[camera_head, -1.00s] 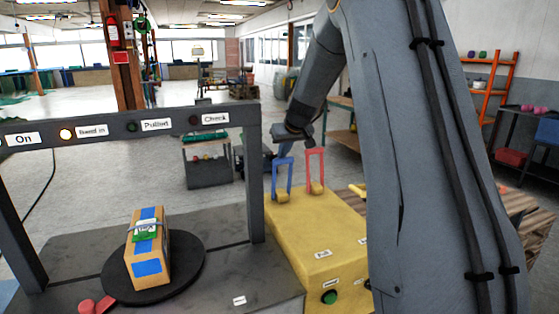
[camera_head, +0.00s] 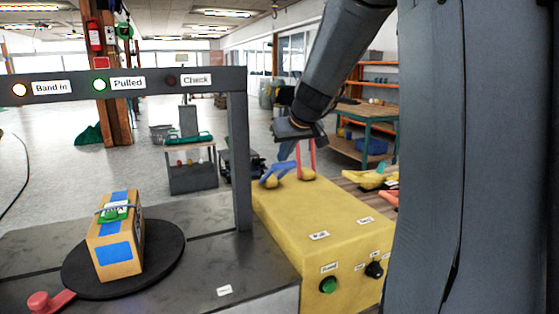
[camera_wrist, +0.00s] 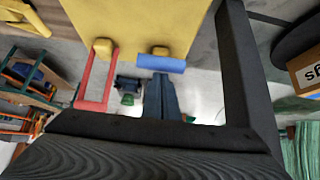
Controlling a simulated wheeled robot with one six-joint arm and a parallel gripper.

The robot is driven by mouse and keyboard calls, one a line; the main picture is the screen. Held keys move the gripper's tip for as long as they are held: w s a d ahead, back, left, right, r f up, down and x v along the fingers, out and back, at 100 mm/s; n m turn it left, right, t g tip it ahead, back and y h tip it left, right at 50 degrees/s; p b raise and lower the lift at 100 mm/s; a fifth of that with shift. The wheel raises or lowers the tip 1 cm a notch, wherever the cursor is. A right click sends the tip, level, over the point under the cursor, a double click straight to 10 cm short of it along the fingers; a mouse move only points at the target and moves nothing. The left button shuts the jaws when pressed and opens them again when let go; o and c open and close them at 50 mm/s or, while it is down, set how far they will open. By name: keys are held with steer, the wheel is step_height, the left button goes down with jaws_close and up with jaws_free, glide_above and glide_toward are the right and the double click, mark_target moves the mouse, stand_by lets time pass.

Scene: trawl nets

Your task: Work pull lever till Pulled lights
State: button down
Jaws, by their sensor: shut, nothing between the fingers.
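The yellow control box (camera_head: 330,235) carries two frame-shaped levers. My gripper (camera_head: 286,154) is shut and empty, just above the blue lever in the head view. The lever labels are too small to read surely.
A banded carton (camera_head: 118,250) sits on a black turntable (camera_head: 165,262) left of the yellow box. A grey post (camera_head: 240,165) stands beside the levers. A green button (camera_head: 328,285) is on the box front.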

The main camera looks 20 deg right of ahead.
steer(key=shift+s+f+g+b, duration=0.2)
steer(key=shift+s+f, duration=0.3)
steer(key=shift+f, duration=0.35)
steer(key=shift+s+f+g+b, duration=0.15)
steer(key=shift+s+f, duration=0.35)
steer(key=shift+f, duration=0.3)
steer(key=r+p, duration=0.1)
steer(key=r, duration=0.1)
steer(key=w+r+p, duration=0.1)
steer(key=r, duration=0.1)
steer(key=w+r+p, duration=0.1)
steer(key=r, duration=0.1)
steer(key=shift+d+r, duration=0.25)
steer(key=shift+d, duration=0.15)
steer(key=shift+s+a, duration=0.15)
steer(key=shift+a, duration=0.05)
steer(key=s+b, duration=0.2)
steer(key=s, duration=0.6)
steer(key=shift+s+a+r+t, duration=0.15)
steer(key=shift+s+a+t, duration=0.15)
steer(key=shift+t, duration=0.15)
steer(key=shift+d, duration=0.15)
